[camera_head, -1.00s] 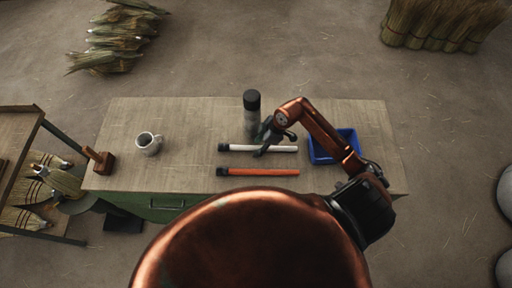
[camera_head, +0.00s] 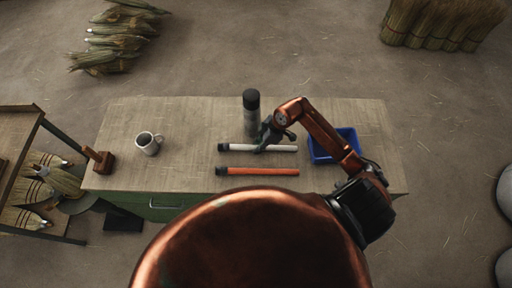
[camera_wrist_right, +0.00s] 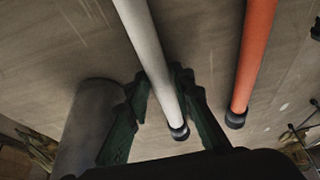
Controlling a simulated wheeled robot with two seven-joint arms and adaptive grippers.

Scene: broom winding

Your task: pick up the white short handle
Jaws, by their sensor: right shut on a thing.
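The white short handle (camera_head: 282,148) lies on the table, left to right, with a dark end at its left. In the right wrist view the white handle (camera_wrist_right: 150,45) runs down between the two fingers of my right gripper (camera_wrist_right: 163,100), its dark cap near the palm. My right gripper (camera_head: 264,142) is shut on the handle near its middle, at table height. The orange handle (camera_head: 262,171) lies parallel, nearer to me, and shows on the right in the wrist view (camera_wrist_right: 255,55). My left gripper is not in view.
A dark-capped grey bottle (camera_head: 251,112) stands just behind the white handle, close to my right gripper. A blue bin (camera_head: 324,158) sits to the right, partly under my arm. A mug (camera_head: 148,144) stands at the left; the table between mug and handles is clear.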

